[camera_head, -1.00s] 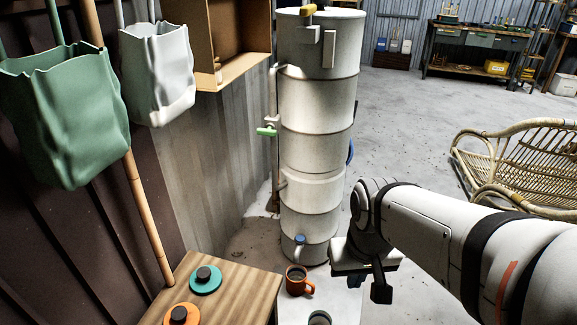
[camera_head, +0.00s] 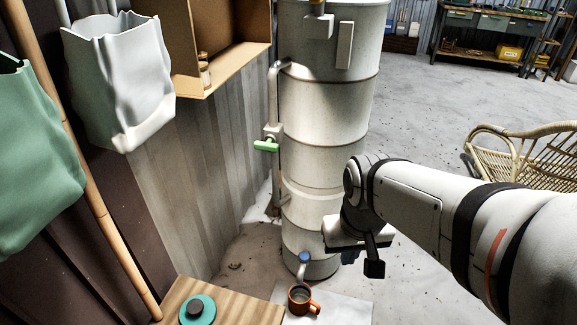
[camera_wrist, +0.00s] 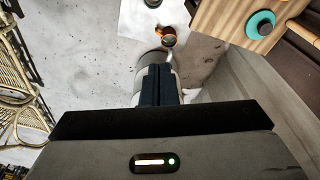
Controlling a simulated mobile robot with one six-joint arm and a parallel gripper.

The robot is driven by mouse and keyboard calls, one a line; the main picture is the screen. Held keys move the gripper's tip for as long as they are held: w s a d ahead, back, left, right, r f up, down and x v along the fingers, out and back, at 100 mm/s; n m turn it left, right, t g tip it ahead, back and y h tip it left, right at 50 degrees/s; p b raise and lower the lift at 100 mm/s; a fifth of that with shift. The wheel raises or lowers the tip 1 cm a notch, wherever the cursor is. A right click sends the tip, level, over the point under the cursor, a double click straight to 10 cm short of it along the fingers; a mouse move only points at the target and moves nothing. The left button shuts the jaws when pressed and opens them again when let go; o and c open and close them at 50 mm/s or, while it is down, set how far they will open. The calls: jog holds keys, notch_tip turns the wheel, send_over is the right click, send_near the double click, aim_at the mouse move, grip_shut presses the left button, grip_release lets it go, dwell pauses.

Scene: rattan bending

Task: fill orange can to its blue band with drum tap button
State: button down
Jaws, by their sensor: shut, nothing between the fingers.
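The orange can (camera_head: 298,309) stands upright on a pale board under the blue-topped tap (camera_head: 304,263) at the drum's foot. Its inside looks dark grey; I cannot make out the fill level or a blue band. The can also shows in the wrist view (camera_wrist: 168,41), beyond my fingers. The tall white drum (camera_head: 325,110) stands at centre. A teal disc with a dark button (camera_head: 197,310) lies on the wooden table. My gripper (camera_head: 374,267) is in front of the drum's lower right side, apart from the can. Its fingers (camera_wrist: 160,82) are shut and empty.
The wooden table (camera_head: 245,313) is at the lower left, beside the pale board (camera_head: 345,305). A green-handled valve (camera_head: 266,146) sits on the drum's side pipe. A rattan chair (camera_head: 525,155) stands at the right. The concrete floor between drum and chair is clear.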

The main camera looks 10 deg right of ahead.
jog(key=w+f+m+h+b, duration=0.1)
jog(key=w+f, duration=0.2)
jog(key=w, duration=0.3)
jog(key=w+f+b, duration=0.1)
jog(key=w+f, duration=0.2)
jog(key=w, duration=0.2)
jog(key=m+t+b, duration=0.2)
jog(key=m+b, duration=0.1)
jog(key=b, duration=0.2)
send_over(304, 255)
jog(key=s+a, duration=0.1)
jog(key=s, duration=0.3)
notch_tip(304, 255, down, 31)
jog(key=shift+w+a, duration=0.1)
jog(key=shift+w, duration=0.05)
jog(key=b+x, duration=0.1)
jog(key=x, duration=0.3)
jog(key=b+x, duration=0.1)
jog(key=x, duration=0.3)
jog(key=s+b+x, duration=0.1)
jog(key=b+x, duration=0.1)
jog(key=x, duration=0.3)
jog(key=shift+s+f, duration=0.1)
jog(key=shift+f, duration=0.5)
